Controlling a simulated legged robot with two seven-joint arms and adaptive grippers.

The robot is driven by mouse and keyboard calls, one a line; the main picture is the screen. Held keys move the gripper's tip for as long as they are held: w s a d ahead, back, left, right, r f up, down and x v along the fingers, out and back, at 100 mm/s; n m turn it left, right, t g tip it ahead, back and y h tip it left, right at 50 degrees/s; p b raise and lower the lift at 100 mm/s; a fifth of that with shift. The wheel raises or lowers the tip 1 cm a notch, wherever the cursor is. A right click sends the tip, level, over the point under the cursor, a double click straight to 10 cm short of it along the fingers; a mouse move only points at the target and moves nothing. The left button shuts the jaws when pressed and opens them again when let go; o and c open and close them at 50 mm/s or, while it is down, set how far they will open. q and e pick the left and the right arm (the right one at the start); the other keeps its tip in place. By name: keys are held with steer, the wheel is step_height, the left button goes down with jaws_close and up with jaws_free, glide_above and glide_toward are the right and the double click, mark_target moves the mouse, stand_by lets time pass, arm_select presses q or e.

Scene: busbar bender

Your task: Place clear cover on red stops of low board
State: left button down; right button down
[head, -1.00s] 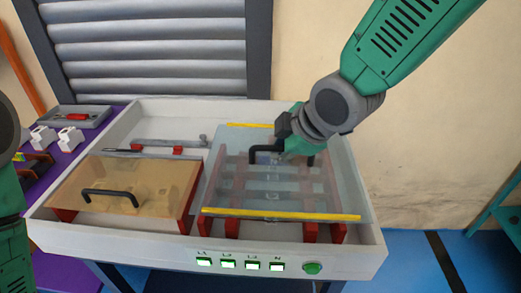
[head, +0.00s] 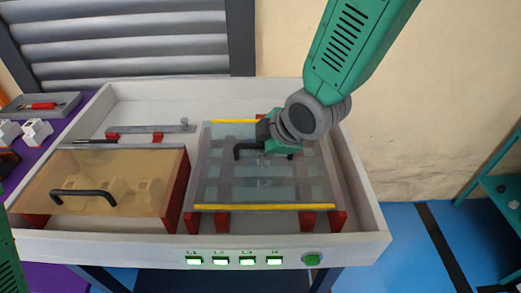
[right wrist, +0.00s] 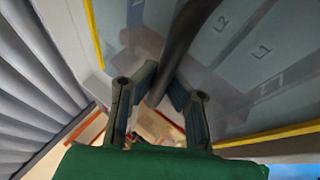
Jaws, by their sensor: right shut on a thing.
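The clear cover (head: 265,180) is a see-through sheet with yellow strips on its front and back edges and a black handle (head: 238,151). It lies over the right half of the white tray. Red stops (head: 338,220) show below its front edge; I cannot tell whether it touches them. My right gripper (head: 270,148) is shut on the handle. In the right wrist view its fingers (right wrist: 160,95) close around the dark handle bar, with the cover (right wrist: 230,70) beyond. My left gripper is out of view.
A tan cover (head: 125,190) with a black handle sits on red supports in the tray's left half. A grey bar (head: 150,129) lies behind it. Lit buttons (head: 247,261) line the front of the white tray (head: 130,238). A grey tool tray (head: 40,107) is at far left.

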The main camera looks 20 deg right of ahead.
steer(key=shift+f, duration=0.55)
steer(key=shift+w, duration=0.1)
steer(key=c, duration=1.7)
jaws_free()
steer(key=shift+s+d+r, duration=0.1)
steer(key=shift+s+r, duration=0.1)
steer(key=shift+r, duration=0.2)
steer(key=p+v, duration=0.2)
steer(key=v, duration=0.9)
steer(key=shift+s, duration=0.2)
steer(key=shift+d, duration=0.15)
